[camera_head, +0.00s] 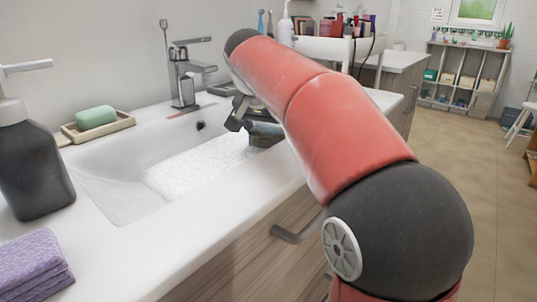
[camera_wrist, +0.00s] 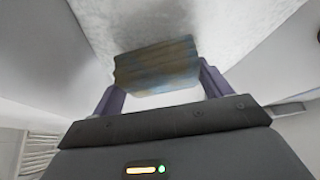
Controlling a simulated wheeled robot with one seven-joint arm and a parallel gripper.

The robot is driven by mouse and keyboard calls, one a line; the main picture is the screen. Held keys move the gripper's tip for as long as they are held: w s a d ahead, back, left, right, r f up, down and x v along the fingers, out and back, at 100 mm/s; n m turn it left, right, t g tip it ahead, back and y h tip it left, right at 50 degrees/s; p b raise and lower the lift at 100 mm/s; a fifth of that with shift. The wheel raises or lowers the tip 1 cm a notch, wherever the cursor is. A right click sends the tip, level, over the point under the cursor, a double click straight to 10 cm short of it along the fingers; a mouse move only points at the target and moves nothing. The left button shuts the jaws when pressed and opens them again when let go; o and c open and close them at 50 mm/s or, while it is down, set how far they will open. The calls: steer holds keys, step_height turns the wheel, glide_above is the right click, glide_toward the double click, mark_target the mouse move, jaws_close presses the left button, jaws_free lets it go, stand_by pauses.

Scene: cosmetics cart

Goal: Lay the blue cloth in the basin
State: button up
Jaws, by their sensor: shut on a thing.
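My gripper (camera_wrist: 160,78) is shut on a folded blue cloth with brownish stains (camera_wrist: 155,64), held between its two purple fingers. In the head view the cloth (camera_head: 266,131) shows as a dark bluish block at the right end of the white basin (camera_head: 105,190). It is over or in the basin's right part, partly hidden by my arm. Whether it touches the foam or basin floor I cannot tell. White foam (camera_head: 198,164) covers much of the basin's bottom.
A chrome faucet (camera_head: 184,75) stands behind the basin. Green soap on a dish (camera_head: 97,122) and a dark pump bottle (camera_head: 30,160) stand at the left. A folded purple cloth (camera_head: 32,265) lies at the front left. The front counter rim (camera_head: 215,225) is clear.

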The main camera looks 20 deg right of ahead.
mark_target(265, 146)
steer(key=shift+s+f+b, duration=0.15)
steer(key=shift+f+b, duration=0.2)
steer(key=shift+f, duration=1.9)
steer(key=shift+f, duration=0.15)
steer(key=o, duration=0.9)
steer(key=shift+a, duration=0.1)
steer(key=shift+o, duration=0.3)
steer(key=shift+w+a, duration=0.1)
steer(key=shift+w, duration=0.1)
steer(key=shift+a, duration=0.1)
steer(key=shift+w+a+r, duration=0.1)
steer(key=shift+a+r, duration=0.05)
steer(key=shift+r, duration=0.2)
steer(key=p+v, duration=0.1)
steer(key=v, duration=0.9)
steer(key=shift+a+r, duration=0.2)
steer(key=shift+r, duration=0.1)
steer(key=shift+s+d+r+p, duration=0.3)
steer(key=shift+s+r, duration=0.1)
steer(key=shift+s, duration=0.1)
